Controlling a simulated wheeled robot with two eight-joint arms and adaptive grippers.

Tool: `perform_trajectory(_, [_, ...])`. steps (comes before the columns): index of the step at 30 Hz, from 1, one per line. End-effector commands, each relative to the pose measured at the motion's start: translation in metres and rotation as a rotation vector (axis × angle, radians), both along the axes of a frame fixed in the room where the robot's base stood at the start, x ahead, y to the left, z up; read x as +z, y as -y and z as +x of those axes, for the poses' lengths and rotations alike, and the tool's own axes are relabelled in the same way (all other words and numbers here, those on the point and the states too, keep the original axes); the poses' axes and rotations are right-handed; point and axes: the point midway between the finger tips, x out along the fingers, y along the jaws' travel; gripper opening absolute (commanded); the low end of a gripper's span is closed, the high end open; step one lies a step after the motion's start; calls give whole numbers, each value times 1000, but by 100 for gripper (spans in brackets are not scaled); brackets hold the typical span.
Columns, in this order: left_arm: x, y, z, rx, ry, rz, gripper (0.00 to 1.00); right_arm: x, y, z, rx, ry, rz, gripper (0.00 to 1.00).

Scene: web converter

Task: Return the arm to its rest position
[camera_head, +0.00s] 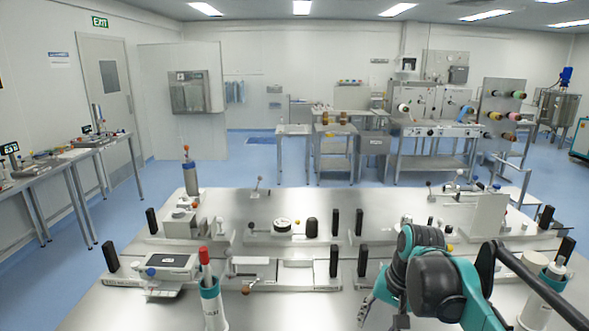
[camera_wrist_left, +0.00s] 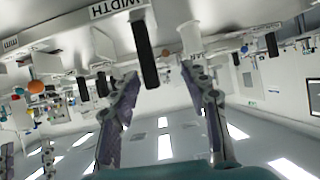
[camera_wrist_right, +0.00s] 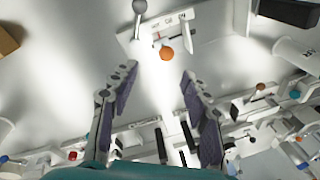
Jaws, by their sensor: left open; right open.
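My right arm (camera_head: 435,280) comes into the head view from the lower right and reaches over the front right of the steel table. Its gripper is largely hidden by the arm there. In the right wrist view my right gripper (camera_wrist_right: 158,72) is open, with nothing between its fingers, facing the bench fixtures. My left arm does not show in the head view. In the left wrist view my left gripper (camera_wrist_left: 160,72) is open and empty. That view is upside down, with the ceiling lights low in the picture and a plate marked WIDTH at the top.
The steel table (camera_head: 110,310) carries several fixtures with black posts. A teal holder (camera_head: 211,300) with a red-capped item stands at the front, and a grey bottle (camera_head: 190,175) at the back left. An orange knob (camera_wrist_right: 167,53) lies beyond my right fingertips.

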Motion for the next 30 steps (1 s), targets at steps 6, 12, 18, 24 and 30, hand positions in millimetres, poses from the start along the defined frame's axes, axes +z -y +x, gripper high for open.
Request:
perform_trajectory(6, [-22,-48,-15,42,-247,20,46,-29,-6,-68,156,201,-112,47])
perform_trajectory(12, [-27,-64,-33,-15,-403,-23,46,-69,-7,-117,295,370,-224,47])
perform_trajectory(18, [-22,-65,-42,-77,-453,-61,46,-95,-6,-139,371,462,-292,47])
perform_trajectory(24, [-21,-64,-43,-96,-459,-67,46,-99,-6,-142,386,478,-306,47])
perform_trajectory(30, [-21,-63,-43,-95,-459,-66,46,-99,-6,-142,385,476,-304,47])
